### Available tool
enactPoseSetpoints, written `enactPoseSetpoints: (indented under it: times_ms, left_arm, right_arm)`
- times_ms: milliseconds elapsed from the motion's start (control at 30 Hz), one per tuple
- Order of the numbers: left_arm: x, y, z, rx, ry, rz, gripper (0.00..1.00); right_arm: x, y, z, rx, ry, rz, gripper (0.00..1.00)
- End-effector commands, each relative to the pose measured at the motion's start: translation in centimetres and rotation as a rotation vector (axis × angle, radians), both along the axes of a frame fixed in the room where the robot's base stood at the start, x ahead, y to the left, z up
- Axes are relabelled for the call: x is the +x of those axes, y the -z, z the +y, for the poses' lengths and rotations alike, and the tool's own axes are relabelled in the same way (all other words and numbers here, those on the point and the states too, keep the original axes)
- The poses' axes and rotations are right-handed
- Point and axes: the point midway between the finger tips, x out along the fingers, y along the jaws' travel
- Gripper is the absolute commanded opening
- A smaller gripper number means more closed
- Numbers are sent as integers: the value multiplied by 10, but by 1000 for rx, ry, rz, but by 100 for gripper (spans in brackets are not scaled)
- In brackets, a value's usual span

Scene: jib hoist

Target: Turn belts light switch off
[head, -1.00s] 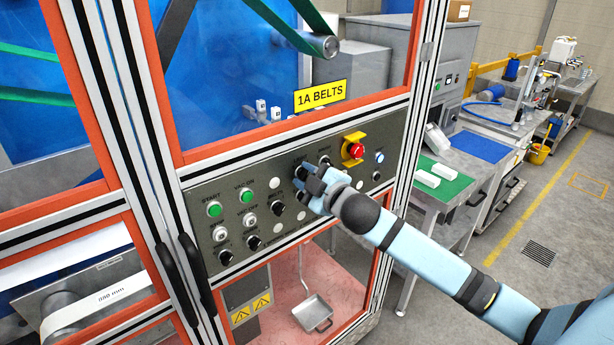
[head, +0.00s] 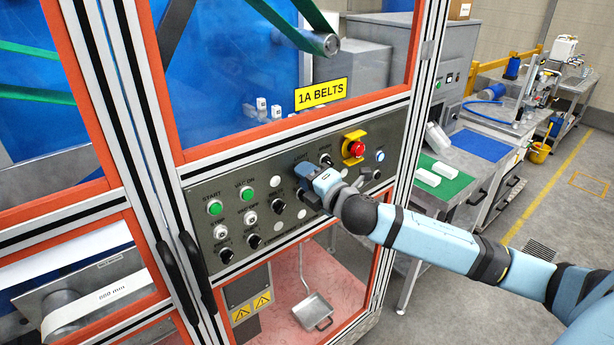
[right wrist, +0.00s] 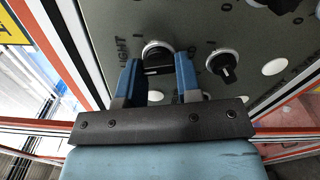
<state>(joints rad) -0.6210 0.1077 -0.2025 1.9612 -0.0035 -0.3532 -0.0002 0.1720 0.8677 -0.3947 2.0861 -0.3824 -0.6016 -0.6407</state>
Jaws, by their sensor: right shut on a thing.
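The control panel (head: 232,192) sits below the yellow 1A BELTS sign (head: 320,93). My right gripper (head: 309,184) is at the panel, in its upper middle part. In the right wrist view, the light switch (right wrist: 157,58) is a black rotary knob with a silver ring, beside the printed word LIGHT. The blue fingers of my right gripper (right wrist: 158,76) stand on either side of this knob and are shut on it. In the head view my gripper hides the knob. My left gripper is not in view.
Another black rotary knob (right wrist: 223,65) is just right of the light switch in the wrist view. A red emergency stop button (head: 355,148) on a yellow base sits right of my gripper. Green start buttons (head: 215,208) are at the left. Door handles (head: 193,270) stick out.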

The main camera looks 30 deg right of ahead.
Motion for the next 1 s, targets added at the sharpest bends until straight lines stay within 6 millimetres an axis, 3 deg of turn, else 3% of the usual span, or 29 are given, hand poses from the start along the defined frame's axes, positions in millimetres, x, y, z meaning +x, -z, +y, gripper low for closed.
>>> enactPoseSetpoints:
  times_ms: [500, 1000]
  left_arm:
    - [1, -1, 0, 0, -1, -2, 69]
    - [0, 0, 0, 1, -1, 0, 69]
  right_arm:
    - [0, 2, -1, -401, 0, -30, 8]
    - [0, 2, -2, -519, 0, -41, 8]
